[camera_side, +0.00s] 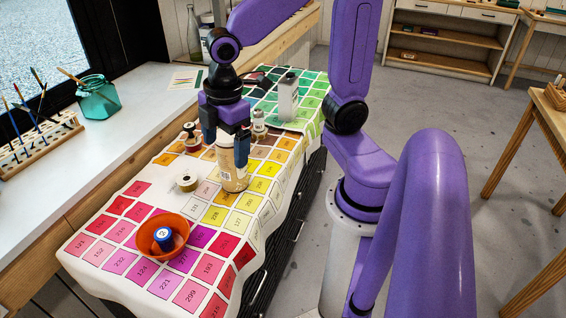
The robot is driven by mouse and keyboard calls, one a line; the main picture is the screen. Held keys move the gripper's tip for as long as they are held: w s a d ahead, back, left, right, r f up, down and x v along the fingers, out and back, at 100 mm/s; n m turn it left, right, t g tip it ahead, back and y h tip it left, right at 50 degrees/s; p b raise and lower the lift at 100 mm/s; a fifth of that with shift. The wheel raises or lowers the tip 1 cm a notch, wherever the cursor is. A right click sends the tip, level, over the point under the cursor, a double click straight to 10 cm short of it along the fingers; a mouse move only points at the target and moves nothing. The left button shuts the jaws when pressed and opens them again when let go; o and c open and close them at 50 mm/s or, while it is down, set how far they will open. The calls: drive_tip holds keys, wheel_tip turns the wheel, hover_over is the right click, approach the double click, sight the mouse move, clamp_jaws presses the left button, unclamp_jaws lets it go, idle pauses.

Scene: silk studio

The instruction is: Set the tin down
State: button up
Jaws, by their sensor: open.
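The tin (231,176) is a tall beige and white cylinder. It stands upright on the cloth with printed colour squares (152,229). My gripper (226,140) points down at the tin's top, with one finger on its left and one at its right. The jaws are open; from this view I cannot tell whether either finger touches the tin. The fingers and palm hide part of the tin's upper end.
An orange bowl (163,250) with a blue-labelled spool (164,239) sits at the front. A teal jar (97,97) and a brush rack (38,145) occupy the window ledge.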

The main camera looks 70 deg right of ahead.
drive_tip(key=s+f+m+g, duration=0.1)
drive_tip(key=s, duration=1.1)
drive_tip(key=shift+s+a+f, duration=0.15)
drive_tip(key=shift+s+a, duration=0.15)
drive_tip(key=shift+s, duration=0.1)
idle(0.3)
